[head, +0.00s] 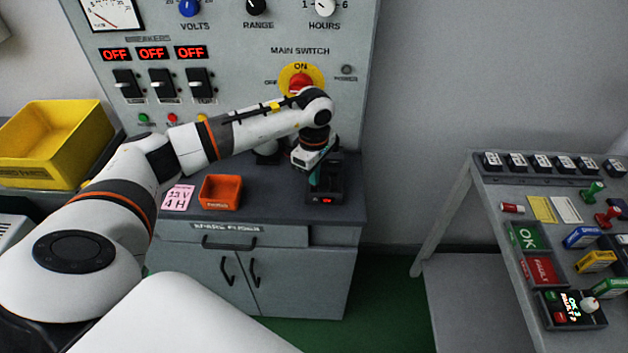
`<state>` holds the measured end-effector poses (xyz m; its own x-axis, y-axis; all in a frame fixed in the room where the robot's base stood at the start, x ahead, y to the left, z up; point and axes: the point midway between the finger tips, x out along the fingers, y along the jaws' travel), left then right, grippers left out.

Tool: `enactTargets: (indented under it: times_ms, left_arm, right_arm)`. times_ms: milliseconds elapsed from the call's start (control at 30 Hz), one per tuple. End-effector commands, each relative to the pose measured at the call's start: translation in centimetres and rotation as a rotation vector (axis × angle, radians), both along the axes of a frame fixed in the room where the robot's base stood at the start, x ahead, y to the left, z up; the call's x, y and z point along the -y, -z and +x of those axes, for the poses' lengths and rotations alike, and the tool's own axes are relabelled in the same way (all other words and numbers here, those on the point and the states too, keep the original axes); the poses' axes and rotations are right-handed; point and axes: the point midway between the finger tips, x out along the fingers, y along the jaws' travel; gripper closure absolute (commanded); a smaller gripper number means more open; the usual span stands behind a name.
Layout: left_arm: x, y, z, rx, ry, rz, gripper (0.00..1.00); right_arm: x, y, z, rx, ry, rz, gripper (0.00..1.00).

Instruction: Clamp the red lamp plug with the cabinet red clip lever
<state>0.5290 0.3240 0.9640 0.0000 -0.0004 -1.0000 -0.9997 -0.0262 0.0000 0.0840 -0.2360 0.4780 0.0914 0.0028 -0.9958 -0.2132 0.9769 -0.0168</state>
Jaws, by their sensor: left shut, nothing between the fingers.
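My left arm reaches across the grey cabinet (345,212). Its gripper (315,176) points down, shut and empty, at a small black unit (325,197) near the right end of the cabinet top. The unit has a small lit red display on its front. The gripper covers much of the unit's upper part, so I cannot make out a red clip lever or a red lamp plug there, nor whether the fingers touch anything. My right gripper is not in view.
An orange bin (220,192) and a pink note (178,197) lie left of the unit. A yellow crate (50,145) stands further left. The switch panel (230,60) rises behind. A table (505,262) with labelled blocks and handles stands at right.

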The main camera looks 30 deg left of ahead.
Motion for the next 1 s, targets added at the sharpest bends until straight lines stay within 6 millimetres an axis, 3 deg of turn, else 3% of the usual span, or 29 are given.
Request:
enactTargets:
  times_ms: [1000]
  left_arm:
    - [0.0,1.1,0.0,0.0,-0.001,0.001,1.0]
  right_arm:
    - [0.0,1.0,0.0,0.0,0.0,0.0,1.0]
